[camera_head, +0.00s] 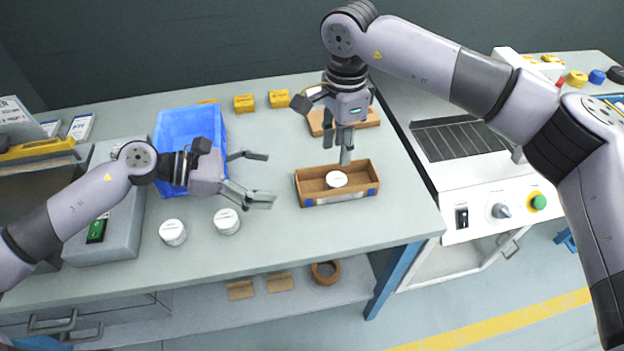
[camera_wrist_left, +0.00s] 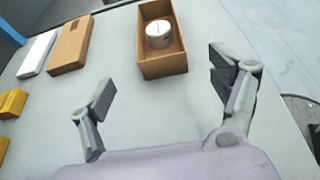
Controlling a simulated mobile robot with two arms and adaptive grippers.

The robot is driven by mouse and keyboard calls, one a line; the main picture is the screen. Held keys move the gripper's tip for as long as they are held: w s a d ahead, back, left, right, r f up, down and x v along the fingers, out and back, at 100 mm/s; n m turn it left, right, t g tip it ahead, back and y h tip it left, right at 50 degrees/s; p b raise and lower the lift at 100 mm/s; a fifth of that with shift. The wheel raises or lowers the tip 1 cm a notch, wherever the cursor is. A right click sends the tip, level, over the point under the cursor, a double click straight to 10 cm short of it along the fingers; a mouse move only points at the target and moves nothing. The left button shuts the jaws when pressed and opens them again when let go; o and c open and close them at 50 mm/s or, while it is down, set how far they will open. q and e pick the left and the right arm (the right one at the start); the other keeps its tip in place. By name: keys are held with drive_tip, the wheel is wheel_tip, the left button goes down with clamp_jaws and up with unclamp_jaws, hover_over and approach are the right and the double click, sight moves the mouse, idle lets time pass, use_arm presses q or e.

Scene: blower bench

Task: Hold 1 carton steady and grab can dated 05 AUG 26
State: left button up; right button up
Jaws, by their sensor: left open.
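An open brown carton (camera_head: 312,188) stands on the bench with a white-lidded can (camera_head: 337,180) inside. The carton (camera_wrist_left: 162,70) and can (camera_wrist_left: 160,36) also show in the left wrist view, ahead of my fingers. Two more white-lidded cans stand on the bench, one at left (camera_head: 173,232) and one beside it (camera_head: 227,221). No date is readable on any can. My left gripper (camera_head: 265,177) is open and empty, left of the carton and apart from it. My right gripper (camera_head: 339,150) points down above the carton's back side; contact and its opening are unclear.
A blue bin (camera_head: 188,122) stands behind my left gripper. A flat brown box (camera_head: 368,118) lies behind the carton. Yellow blocks (camera_head: 244,103) sit near the back edge. A machine with knobs (camera_head: 500,211) stands at right. The bench between left gripper and carton is clear.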

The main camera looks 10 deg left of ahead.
sight(326, 183)
use_arm(q)
drive_tip(key=x, duration=1.1)
drive_tip(key=shift+d+f, duration=0.15)
drive_tip(key=shift+d, duration=0.05)
drive_tip(key=shift+c, duration=0.5)
